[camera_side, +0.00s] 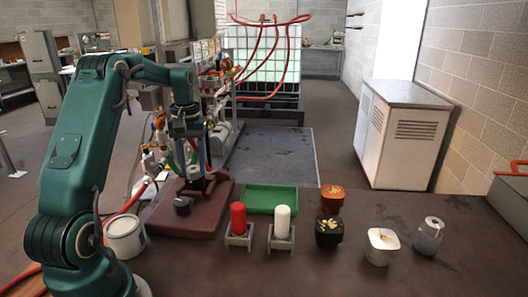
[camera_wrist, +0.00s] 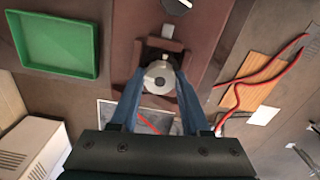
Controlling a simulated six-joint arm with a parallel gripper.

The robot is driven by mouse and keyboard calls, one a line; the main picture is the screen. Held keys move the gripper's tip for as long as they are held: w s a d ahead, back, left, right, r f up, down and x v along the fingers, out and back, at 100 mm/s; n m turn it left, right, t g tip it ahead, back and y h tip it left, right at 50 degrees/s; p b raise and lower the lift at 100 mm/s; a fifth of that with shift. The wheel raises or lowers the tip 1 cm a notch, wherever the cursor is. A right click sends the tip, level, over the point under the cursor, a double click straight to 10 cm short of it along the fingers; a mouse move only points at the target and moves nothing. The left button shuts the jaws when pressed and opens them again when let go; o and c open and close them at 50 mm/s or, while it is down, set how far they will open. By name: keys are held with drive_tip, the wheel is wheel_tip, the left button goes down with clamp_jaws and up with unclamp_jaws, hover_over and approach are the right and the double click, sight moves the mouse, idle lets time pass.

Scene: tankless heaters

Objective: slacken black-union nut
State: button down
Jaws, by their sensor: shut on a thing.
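In the wrist view the two blue fingers of my gripper (camera_wrist: 160,84) are shut on the sides of a round grey part (camera_wrist: 158,75) with a dark centre. It sits at a small bracket on a reddish-brown board (camera_wrist: 113,55). I cannot tell for sure whether this part is the black-union nut. In the side view my gripper (camera_side: 196,166) points down over the same board (camera_side: 215,203); its fingertips and the held part are hard to make out among the hoses and fittings. A dark round knob (camera_side: 182,206) sits on the board near the gripper.
A green tray (camera_side: 270,198) lies right of the board. A red cylinder (camera_side: 238,217) and a white cylinder (camera_side: 282,222) stand in holders in front. Several small pots are farther right. A white bucket (camera_side: 125,238) stands close to my arm. Valves and hoses crowd the area behind the gripper.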

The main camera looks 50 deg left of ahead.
sight(193, 169)
idle(0.4)
drive_tip(key=shift+c, duration=1.8)
unclamp_jaws()
drive_tip(key=shift+r, duration=2.6)
